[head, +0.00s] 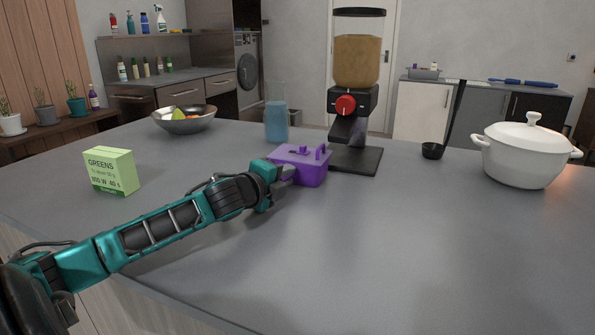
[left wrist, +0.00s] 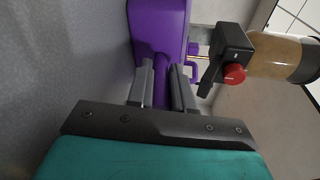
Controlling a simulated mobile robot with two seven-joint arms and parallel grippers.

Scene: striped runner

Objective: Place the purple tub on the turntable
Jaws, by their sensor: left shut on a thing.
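The purple tub (head: 310,170) is a small lidded box with raised handles, near the middle of the grey counter. My left gripper (head: 283,181) reaches it from the left and is shut on it. In the left wrist view the purple tub (left wrist: 158,28) lies straight ahead, and a purple part of it sits between the two fingers of the gripper (left wrist: 164,88). The tub looks upright; I cannot tell whether it rests on the counter or is just above it. I cannot make out a turntable in either view. My right gripper is not in view.
A dispenser (head: 354,105) with a red knob stands right behind the tub. A blue container (head: 277,122), a fruit bowl (head: 184,122) and a green box (head: 112,172) are to the left. A black cup (head: 433,151) and white pot (head: 526,155) are right. The front right counter is clear.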

